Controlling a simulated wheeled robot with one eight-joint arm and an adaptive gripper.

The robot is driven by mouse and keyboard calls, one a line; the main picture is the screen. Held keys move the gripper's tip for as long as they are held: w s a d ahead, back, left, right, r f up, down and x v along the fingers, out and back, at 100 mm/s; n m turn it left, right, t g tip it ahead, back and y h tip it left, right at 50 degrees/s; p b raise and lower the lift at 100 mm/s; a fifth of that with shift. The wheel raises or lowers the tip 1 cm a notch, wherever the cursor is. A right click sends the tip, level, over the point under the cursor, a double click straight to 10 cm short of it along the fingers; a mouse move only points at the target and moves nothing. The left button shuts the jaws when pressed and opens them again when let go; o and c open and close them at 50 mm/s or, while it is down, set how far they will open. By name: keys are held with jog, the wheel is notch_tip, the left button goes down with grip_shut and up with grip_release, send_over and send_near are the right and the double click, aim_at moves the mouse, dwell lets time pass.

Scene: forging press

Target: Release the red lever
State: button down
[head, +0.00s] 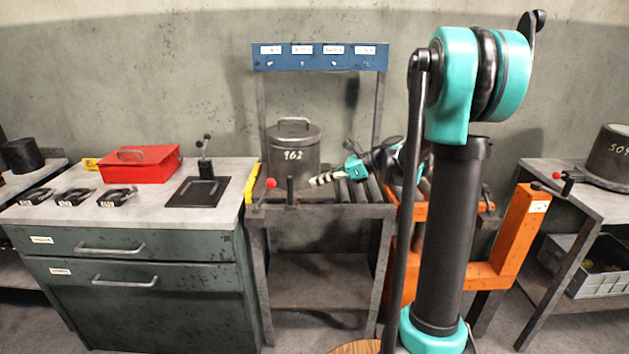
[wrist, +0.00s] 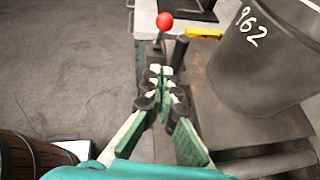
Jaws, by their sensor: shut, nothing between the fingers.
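A red lever, a red ball knob (head: 271,183) on a thin dark stem, sits at the front left corner of the roller table. The knob also shows at the top of the wrist view (wrist: 164,21). My gripper (head: 316,180) is to the right of the knob in the head view, with pale, striped fingers. In the wrist view, my gripper (wrist: 160,72) is shut and empty, its tips pointing at the lever with a visible gap to the knob. Another red-knobbed lever (head: 557,175) is at the right-hand table.
A dark post (head: 290,190) stands just right of the lever. A grey lidded pot (head: 293,150) marked 962 stands on the roller table (head: 330,212). A yellow bar (head: 252,182) lies along its left edge. A grey workbench (head: 140,215) with a red box (head: 139,165) is left.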

aim_at(289, 185)
jog(key=x, duration=0.3)
jog(key=r+x, duration=0.1)
jog(key=x, duration=0.5)
jog(key=shift+w+a+r, duration=0.15)
jog(key=shift+a+r, duration=0.1)
jog(key=shift+a, duration=0.35)
jog(key=shift+w+a+r, duration=0.15)
jog(key=shift+a+r, duration=0.05)
jog(key=shift+a, duration=0.25)
jog(key=shift+a+r, duration=0.1)
